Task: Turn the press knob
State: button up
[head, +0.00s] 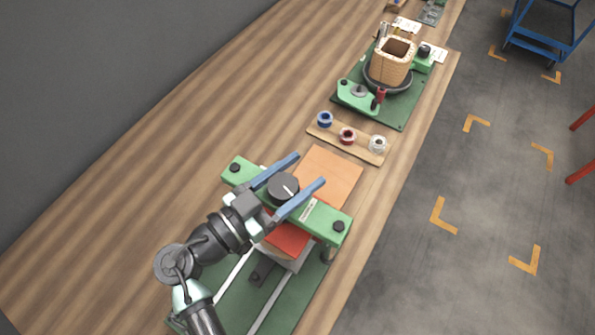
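The press knob (284,187) is a dark round knob with a white pointer mark. It sits on top of the green press crossbar (323,218), near its middle. My gripper (300,170) is open, with its two blue fingers on either side of the knob, one to the upper left and one to the lower right. Whether either finger touches the knob cannot be told. Under the crossbar is a red block (287,240) on a grey base. The green press base plate (285,308) is partly hidden by my arm.
An orange-tan sheet (330,173) lies just beyond the press. A wooden strip (362,150) holds blue, red and white spools. Farther back, a green fixture (400,119) carries a wound tan coil form (392,68). The wooden bench (150,185) is clear at left; its right edge drops to the floor.

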jog(key=c, duration=0.8)
jog(key=shift+c, duration=0.2)
jog(key=shift+f+t+b, duration=0.1)
jog(key=shift+t+b, duration=0.2)
jog(key=shift+b, duration=0.05)
